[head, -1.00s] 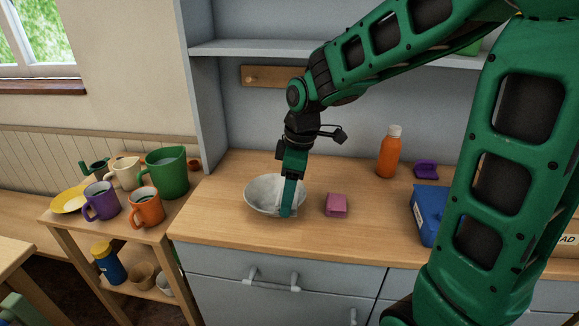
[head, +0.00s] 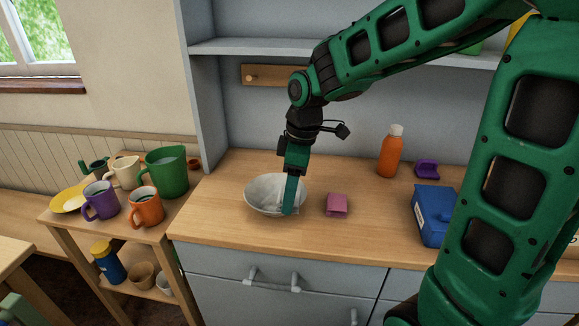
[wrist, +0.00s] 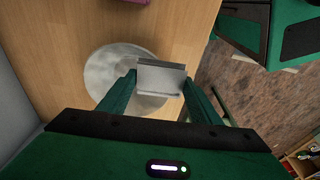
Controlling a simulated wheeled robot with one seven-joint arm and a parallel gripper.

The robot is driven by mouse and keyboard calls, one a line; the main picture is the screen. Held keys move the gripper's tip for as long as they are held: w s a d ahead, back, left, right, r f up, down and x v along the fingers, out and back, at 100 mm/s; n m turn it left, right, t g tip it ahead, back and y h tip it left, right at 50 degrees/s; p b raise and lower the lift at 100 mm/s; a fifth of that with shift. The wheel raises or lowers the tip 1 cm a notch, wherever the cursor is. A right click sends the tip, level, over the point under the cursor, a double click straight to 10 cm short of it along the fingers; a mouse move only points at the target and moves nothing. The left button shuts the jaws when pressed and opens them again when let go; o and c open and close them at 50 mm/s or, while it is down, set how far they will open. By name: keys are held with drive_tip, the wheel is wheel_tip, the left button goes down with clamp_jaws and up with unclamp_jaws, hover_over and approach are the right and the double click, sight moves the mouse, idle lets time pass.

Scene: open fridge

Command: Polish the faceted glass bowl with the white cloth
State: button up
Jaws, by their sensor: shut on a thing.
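The pale faceted glass bowl (head: 262,190) stands upright on the wooden counter, left of its middle. It also shows in the wrist view (wrist: 104,72), partly behind the cloth and one finger. My gripper (head: 288,211) points down at the bowl's near right rim. In the wrist view, my gripper (wrist: 160,82) is shut on the white cloth (wrist: 160,76), a folded light grey-white piece between the fingers. The cloth overlaps the bowl's edge in that view. Whether it touches the glass I cannot tell.
A pink block (head: 336,204) lies right of the bowl. An orange bottle (head: 390,154), a purple item (head: 427,169) and a blue box (head: 432,214) stand further right. A side table at left holds several mugs and a green jug (head: 167,171). The counter left of the bowl is clear.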

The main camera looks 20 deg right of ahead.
drive_tip(key=shift+a+r, duration=0.15)
drive_tip(key=shift+r, duration=0.65)
drive_tip(key=shift+a+r, duration=0.1)
drive_tip(key=shift+r, duration=2.7)
